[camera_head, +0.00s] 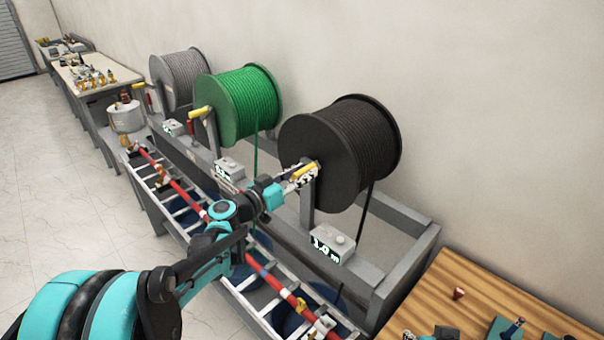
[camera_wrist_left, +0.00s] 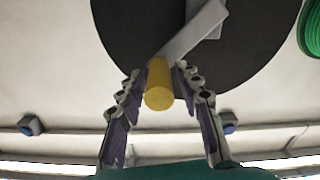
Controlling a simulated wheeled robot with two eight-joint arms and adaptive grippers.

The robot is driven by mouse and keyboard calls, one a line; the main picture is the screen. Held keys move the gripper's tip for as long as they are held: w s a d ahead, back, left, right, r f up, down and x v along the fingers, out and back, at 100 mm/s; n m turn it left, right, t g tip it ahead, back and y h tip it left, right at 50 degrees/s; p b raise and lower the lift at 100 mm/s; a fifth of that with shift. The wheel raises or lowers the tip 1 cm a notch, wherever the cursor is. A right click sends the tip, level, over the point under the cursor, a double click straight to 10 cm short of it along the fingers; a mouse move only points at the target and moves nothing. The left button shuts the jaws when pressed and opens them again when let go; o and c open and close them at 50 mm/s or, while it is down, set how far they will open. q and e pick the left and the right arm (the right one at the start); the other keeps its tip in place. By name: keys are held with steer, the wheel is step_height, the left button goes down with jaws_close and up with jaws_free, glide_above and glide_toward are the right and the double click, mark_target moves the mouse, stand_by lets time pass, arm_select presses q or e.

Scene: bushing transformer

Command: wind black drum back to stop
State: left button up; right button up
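The black drum (camera_head: 341,152) with its wound dark cable stands on the grey rack, nearest of three drums. Its flat side also fills the top of the left wrist view (camera_wrist_left: 115,30). A yellow crank handle (camera_wrist_left: 159,88) on a grey crank arm (camera_wrist_left: 190,35) is in front of it. In the head view the left gripper (camera_head: 302,175) is at the drum's left face. A strand hangs from the drum. My right gripper is out of view.
A box with a display reading about 1.0 m (camera_head: 331,244) sits below the black drum. Green (camera_head: 241,103) and grey (camera_head: 180,78) drums stand farther back. A ladder-like tray (camera_head: 250,290) runs along the front. A wooden table (camera_head: 470,280) with small items is at lower right.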

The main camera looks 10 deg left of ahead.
arm_select(q)
jaws_close()
steer(key=shift+a+r, duration=0.1)
steer(key=w+a+n+b, duration=0.1)
steer(key=w+a+n, duration=0.2)
steer(key=n, duration=0.6)
steer(key=w+a+f+n+b, duration=0.1)
steer(key=w+a+n, duration=0.3)
steer(key=a+n, duration=0.4)
steer(key=shift+w+a+f+n+b, duration=0.2)
steer(key=shift+w+n+b, duration=0.1)
steer(key=shift+n+b, duration=0.35)
steer(key=shift+f, duration=0.1)
